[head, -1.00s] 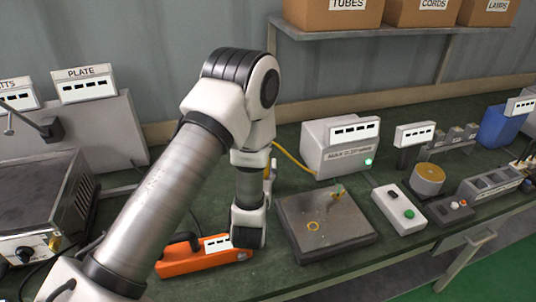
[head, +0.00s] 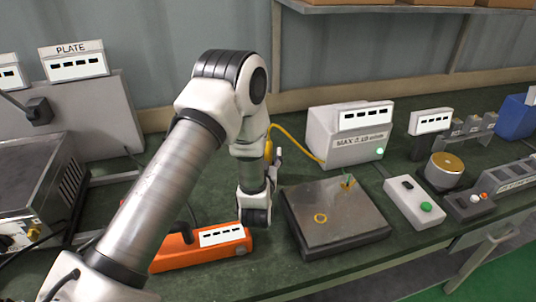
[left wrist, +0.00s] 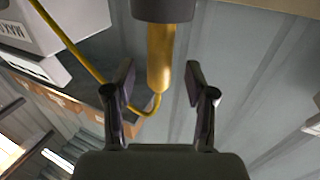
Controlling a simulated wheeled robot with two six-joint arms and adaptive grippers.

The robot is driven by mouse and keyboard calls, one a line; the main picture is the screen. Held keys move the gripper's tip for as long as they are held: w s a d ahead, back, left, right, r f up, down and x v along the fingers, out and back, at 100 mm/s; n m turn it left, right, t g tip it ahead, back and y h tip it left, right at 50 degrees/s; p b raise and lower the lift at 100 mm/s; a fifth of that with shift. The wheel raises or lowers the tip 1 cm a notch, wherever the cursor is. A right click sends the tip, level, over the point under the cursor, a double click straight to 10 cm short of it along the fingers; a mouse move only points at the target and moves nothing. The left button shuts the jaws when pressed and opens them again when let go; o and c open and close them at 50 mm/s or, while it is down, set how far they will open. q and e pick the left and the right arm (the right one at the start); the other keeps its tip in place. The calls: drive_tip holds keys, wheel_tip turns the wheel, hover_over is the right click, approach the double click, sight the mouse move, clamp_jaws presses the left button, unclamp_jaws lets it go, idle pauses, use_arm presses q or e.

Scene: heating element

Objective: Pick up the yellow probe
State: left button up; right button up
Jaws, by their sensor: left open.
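The yellow probe (head: 268,149) shows in the head view beside my left gripper, partly hidden by my arm. A yellow cord runs from it to the grey-white box with the MAX label. In the left wrist view the probe (left wrist: 161,58) is a yellow cylinder with a dark part at its top, and its cord loops off to the left. My left gripper (left wrist: 160,85) is open, with one finger on each side of the probe and a visible gap to both. In the head view the left gripper (head: 276,160) is small and partly hidden. My right gripper is not in view.
The MAX box (head: 350,152) stands behind a dark plate block (head: 335,232) with a yellow ring mark. An orange power strip (head: 185,252) lies below my left arm. A white button box (head: 413,203) and several devices stand to the right. A shelf is above.

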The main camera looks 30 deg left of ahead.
use_arm(q)
drive_tip(key=x, duration=0.2)
drive_tip(key=shift+w+a+f, duration=0.1)
drive_tip(key=shift+w+a, duration=0.1)
drive_tip(key=shift+w, duration=0.1)
drive_tip(key=shift+s+d, duration=0.1)
clamp_jaws()
drive_tip(key=shift+r, duration=0.2)
wheel_tip(320, 180, up, 10)
drive_tip(key=shift+f+b, duration=0.1)
drive_tip(key=shift+b, duration=0.35)
drive_tip(key=shift+f, duration=0.15)
